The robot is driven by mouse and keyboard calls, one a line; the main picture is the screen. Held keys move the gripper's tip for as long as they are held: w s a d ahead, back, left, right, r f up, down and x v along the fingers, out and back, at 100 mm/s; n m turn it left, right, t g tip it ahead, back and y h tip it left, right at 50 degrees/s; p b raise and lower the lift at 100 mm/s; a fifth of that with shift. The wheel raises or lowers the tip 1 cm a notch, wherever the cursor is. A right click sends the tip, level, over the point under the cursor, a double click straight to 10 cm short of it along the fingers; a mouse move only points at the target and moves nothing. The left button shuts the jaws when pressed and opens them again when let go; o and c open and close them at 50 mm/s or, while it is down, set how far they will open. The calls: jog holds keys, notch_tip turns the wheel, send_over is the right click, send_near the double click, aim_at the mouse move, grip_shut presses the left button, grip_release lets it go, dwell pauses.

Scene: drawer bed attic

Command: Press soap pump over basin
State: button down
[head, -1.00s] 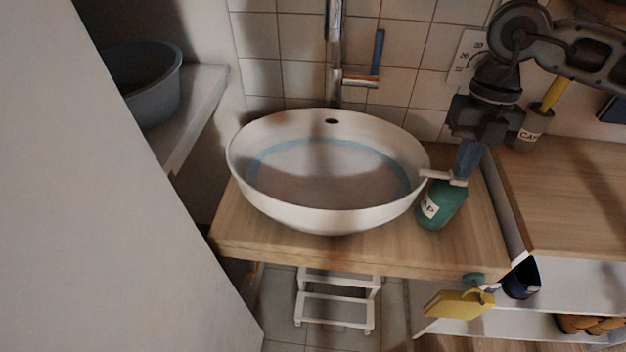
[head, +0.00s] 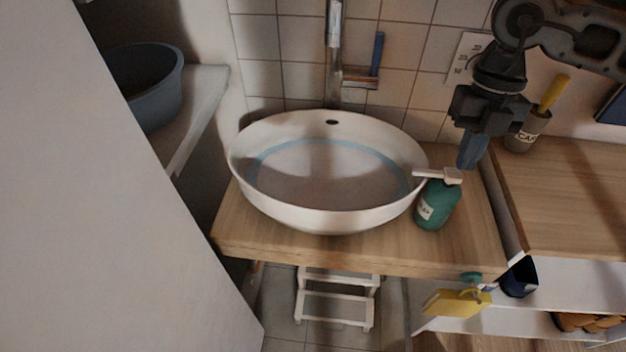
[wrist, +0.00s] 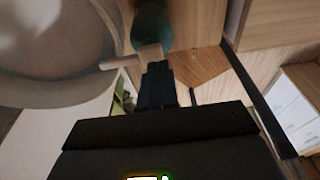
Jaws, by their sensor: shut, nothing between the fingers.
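The soap bottle (head: 436,206) is green with a pale label and stands upright on the wooden counter at the basin's right side. Its pale pump head (head: 452,175) has a nozzle pointing left, its tip overlapping the right rim of the white oval basin (head: 335,218). My gripper (head: 467,166) is shut and empty, pointing down just above and to the right of the pump head; I cannot tell if they touch. In the wrist view, my shut fingertips (wrist: 157,68) are close to the pump head (wrist: 150,52), with the green bottle (wrist: 152,22) beyond and the basin (wrist: 50,60) at left.
A chrome faucet (head: 335,55) stands behind the basin. A cup with a yellow-handled item (head: 530,130) is on the right counter (head: 570,190). A grey tub (head: 150,90) sits on a left shelf. A yellow item (head: 455,303) hangs below the counter, near a white step stool (head: 335,308).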

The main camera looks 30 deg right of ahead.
jog(key=shift+f, duration=0.2)
jog(key=shift+f+b, duration=1.1)
jog(key=shift+b, duration=0.15)
jog(key=shift+r, duration=0.15)
jog(key=shift+r+p, duration=0.65)
jog(key=shift+r, duration=0.6)
notch_tip(320, 180, up, 6)
jog(key=p, duration=0.3)
